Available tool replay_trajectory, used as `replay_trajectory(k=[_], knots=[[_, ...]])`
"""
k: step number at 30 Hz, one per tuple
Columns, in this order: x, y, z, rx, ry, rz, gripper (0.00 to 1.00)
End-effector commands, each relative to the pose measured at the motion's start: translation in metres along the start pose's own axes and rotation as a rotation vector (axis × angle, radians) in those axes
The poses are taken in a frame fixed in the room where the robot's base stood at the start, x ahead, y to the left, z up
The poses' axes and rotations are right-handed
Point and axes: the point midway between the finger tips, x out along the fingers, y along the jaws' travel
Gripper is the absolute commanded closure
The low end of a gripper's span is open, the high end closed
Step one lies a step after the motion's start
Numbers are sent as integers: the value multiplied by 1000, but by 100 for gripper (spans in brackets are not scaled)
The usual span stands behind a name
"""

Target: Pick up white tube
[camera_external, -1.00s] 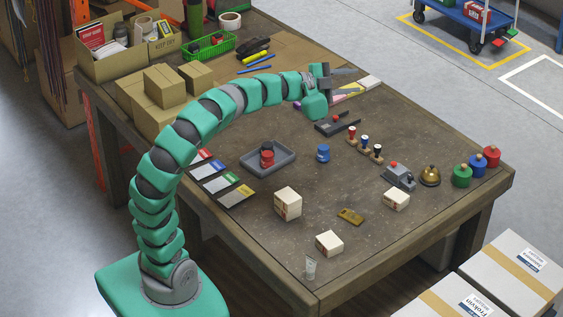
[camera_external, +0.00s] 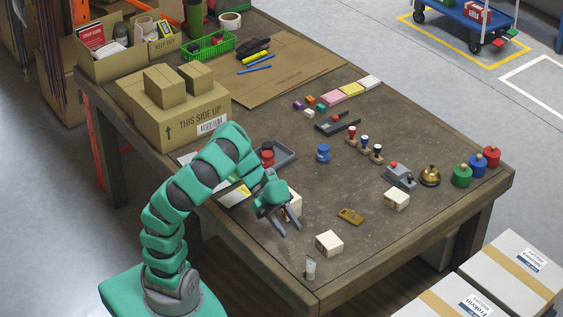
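A small white tube (camera_external: 311,269) stands upright near the front corner of the table. My gripper (camera_external: 288,228) is above the front part of the table, up and to the left of the tube and apart from it. Its two dark fingers are spread, with nothing visible between them. My gripper partly hides a white box (camera_external: 295,202) behind it.
A second white box (camera_external: 329,243) stands close behind the tube, and a third (camera_external: 396,199) lies farther right. A brass-coloured piece (camera_external: 351,216) lies between them. My arm partly covers a grey tray (camera_external: 284,154). The table edge is close to the tube.

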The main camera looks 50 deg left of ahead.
Motion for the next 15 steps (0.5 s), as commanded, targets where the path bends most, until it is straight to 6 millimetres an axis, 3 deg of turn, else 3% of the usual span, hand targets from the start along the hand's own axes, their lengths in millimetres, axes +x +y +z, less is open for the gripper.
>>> replay_trajectory(k=[15], knots=[[55, 0, 1, 4, 2, 2, 64]])
